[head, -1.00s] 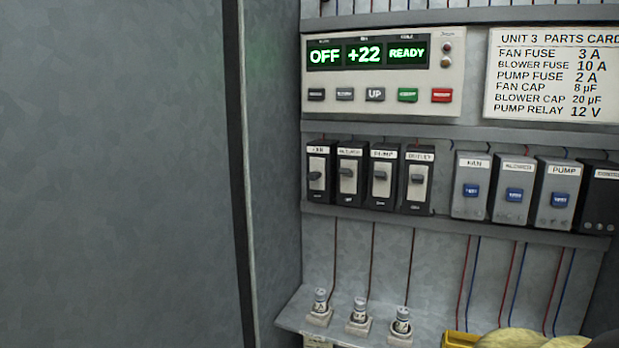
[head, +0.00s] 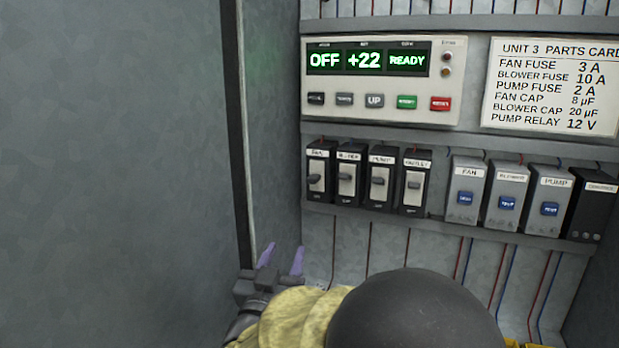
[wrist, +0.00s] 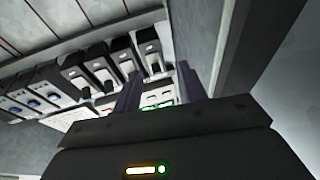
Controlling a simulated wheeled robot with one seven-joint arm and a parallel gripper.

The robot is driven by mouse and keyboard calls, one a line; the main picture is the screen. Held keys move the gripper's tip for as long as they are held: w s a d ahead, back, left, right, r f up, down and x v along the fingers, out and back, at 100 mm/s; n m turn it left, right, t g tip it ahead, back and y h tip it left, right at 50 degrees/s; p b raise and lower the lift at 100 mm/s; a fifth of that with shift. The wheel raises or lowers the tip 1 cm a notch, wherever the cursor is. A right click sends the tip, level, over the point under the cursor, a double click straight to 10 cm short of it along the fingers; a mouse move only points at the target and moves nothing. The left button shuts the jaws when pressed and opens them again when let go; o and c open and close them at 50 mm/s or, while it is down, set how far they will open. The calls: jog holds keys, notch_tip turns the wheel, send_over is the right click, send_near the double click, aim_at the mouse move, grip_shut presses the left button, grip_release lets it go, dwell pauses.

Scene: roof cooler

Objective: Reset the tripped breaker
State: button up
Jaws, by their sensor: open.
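Several black breakers stand in a row on the panel in the head view: fan (head: 318,172), blower (head: 347,174), pump (head: 380,178) and, at the right end, one with a blurred label (head: 413,182). Each has a grey lever on a pale plate. The fan lever seems slightly lower on its plate than the others. My gripper (head: 281,258) is open and empty, below and left of the row, its purple fingers pointing up. In the wrist view my gripper (wrist: 159,75) points toward the panel, where the breakers (wrist: 103,72) appear upside down, apart from the fingers.
The control panel (head: 383,80) above reads OFF, +22, READY. Grey modules with blue buttons (head: 507,195) stand right of the breakers. A parts card (head: 552,87) hangs top right. A grey cabinet wall (head: 272,130) is close on the left. My arm hides the lower shelf.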

aim_at(310, 183)
jog(key=s+r+m+h, duration=0.1)
jog(key=s+h, duration=0.1)
jog(key=s+a+r+m+h, duration=0.1)
jog(key=r, duration=0.1)
jog(key=shift+s+a+r+t+h, duration=0.1)
jog(key=shift+s+r+t+h, duration=0.1)
jog(key=shift+s+t+h, duration=0.2)
jog(key=shift+w+p, duration=0.1)
jog(key=shift+p, duration=0.2)
jog(key=p+x, duration=0.8)
jog(key=x, duration=0.8)
jog(key=shift+w+r, duration=0.25)
jog(key=shift+w, duration=0.05)
jog(key=shift+w+d, duration=0.2)
jog(key=shift+w, duration=0.1)
grip_shut()
